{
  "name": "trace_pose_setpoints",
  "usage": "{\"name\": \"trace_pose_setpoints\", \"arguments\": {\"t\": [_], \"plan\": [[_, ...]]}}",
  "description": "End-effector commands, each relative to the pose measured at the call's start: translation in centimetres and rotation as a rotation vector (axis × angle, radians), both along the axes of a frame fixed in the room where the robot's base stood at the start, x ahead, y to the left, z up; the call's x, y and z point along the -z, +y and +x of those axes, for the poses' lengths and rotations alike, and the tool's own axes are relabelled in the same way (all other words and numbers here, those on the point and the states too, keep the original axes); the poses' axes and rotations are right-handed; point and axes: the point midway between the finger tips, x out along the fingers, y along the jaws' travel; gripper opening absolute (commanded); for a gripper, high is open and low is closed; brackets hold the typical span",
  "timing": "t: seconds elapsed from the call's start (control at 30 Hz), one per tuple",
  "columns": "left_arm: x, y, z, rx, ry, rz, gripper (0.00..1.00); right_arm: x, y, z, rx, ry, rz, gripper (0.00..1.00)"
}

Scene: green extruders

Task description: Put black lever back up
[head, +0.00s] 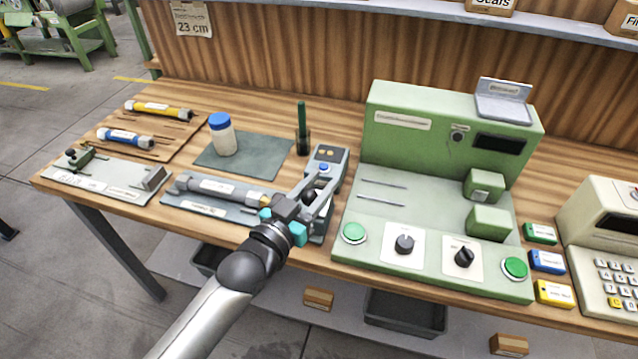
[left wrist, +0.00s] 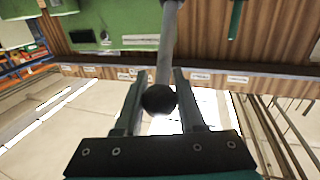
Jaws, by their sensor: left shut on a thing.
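The black lever shows in the head view as a black ball knob (head: 309,196) on the small grey device (head: 328,158) at the middle of the bench. In the left wrist view the round black knob (left wrist: 159,99) sits between my fingers, with its grey rod (left wrist: 167,45) running up the picture. My left gripper (head: 312,192) comes from the front left and is shut on the knob. One finger lies on each side of it. In the wrist view my gripper (left wrist: 160,95) hides little of the knob. My right gripper is in neither view.
The large green machine (head: 440,140) stands close on the right. A grey cylinder (head: 215,187) lies on a tray to the left. A blue-capped bottle (head: 222,134) and a green pen in a dark holder (head: 303,135) stand behind. The bench's front edge is below my wrist.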

Motion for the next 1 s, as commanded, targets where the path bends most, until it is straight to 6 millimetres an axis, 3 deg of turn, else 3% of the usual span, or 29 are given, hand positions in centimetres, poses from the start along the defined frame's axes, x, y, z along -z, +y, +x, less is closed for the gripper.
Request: {"name": "trace_pose_setpoints", "arguments": {"t": [1.0], "plan": [[-0.22, -0.05, 0.16, 0.000, 0.019, 0.007, 0.00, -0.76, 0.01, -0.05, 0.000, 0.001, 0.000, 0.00]]}}
